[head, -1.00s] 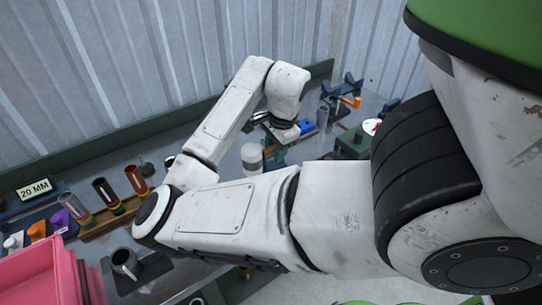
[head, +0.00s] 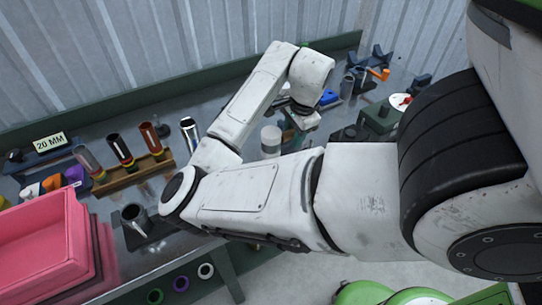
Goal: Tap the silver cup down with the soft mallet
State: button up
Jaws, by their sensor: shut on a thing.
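My gripper (head: 302,121) is at the end of my bent arm, pointing down over the middle of the bench. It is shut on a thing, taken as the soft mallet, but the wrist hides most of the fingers. A white and grey cylinder (head: 270,141) that looks like the mallet's head shows just left of the gripper; its handle is not clear. A shiny silver cup-like tube (head: 189,130) stands to the left, behind my forearm, its lower part partly hidden. The gripper is well to the right of it and apart from it.
A wooden rack (head: 130,178) with several coloured tubes stands left. Pink bins (head: 45,245) fill the left front corner. A green box (head: 380,118) and blue parts (head: 328,97) lie right.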

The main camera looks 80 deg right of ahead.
notch_tip(320, 180, up, 7)
jog(key=p, duration=0.5)
jog(key=shift+p, duration=0.3)
jog(key=shift+f, duration=0.15)
notch_tip(320, 180, down, 8)
jog(key=b, duration=0.6)
notch_tip(320, 180, up, 8)
jog(key=p, duration=0.7)
jog(key=shift+f, duration=0.3)
